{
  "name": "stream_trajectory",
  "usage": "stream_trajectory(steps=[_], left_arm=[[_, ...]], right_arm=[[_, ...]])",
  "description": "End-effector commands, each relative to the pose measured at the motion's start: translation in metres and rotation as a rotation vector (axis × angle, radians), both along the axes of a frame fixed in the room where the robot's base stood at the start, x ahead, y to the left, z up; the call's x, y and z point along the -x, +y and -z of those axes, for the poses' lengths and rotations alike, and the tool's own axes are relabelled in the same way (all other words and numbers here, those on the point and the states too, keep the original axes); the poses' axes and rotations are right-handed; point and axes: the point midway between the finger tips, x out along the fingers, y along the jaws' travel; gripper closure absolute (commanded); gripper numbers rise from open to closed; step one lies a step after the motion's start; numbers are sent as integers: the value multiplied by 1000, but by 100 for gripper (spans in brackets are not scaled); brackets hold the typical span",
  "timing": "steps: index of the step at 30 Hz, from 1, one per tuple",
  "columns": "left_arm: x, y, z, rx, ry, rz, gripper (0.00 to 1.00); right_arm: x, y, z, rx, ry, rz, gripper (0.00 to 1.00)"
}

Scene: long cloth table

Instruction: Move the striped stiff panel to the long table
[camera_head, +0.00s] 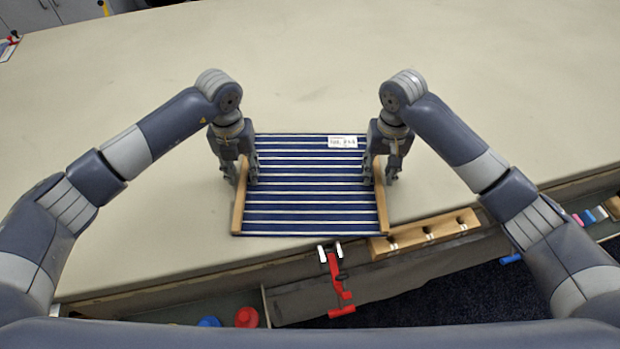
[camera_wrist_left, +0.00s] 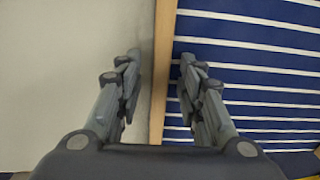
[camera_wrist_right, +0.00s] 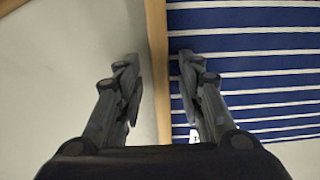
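The striped stiff panel (camera_head: 310,193) is blue with thin pale stripes and a white label near its far edge. It lies flat over the long table (camera_head: 330,75), near the front edge, with a wooden strip along its left and right sides. My left gripper (camera_head: 246,180) is at the left strip (camera_wrist_left: 161,70), its fingers apart on either side of it. My right gripper (camera_head: 380,180) is at the right strip (camera_wrist_right: 157,60), its fingers also apart, with a gap on both sides. Whether the panel touches the tabletop everywhere is unclear.
A red clamp (camera_head: 335,282) sits at the table's front edge, just in front of the panel. A wooden block with holes (camera_head: 425,234) lies at the edge to the right. A red knob-like object (camera_head: 246,317) is below. The table's far area is clear.

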Motion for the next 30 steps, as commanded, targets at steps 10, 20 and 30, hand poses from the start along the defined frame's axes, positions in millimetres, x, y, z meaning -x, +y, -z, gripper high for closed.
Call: stream_trajectory(steps=[10,20,30], left_arm=[[-2,0,-48,1,-6,0,65],[-1,0,-108,0,-3,-1,65],[0,0,-120,0,0,0,65]], right_arm=[[0,1,0,-1,0,-1,65],[0,1,0,-1,0,-1,65],[-1,2,-24,-4,-5,-2,65]])
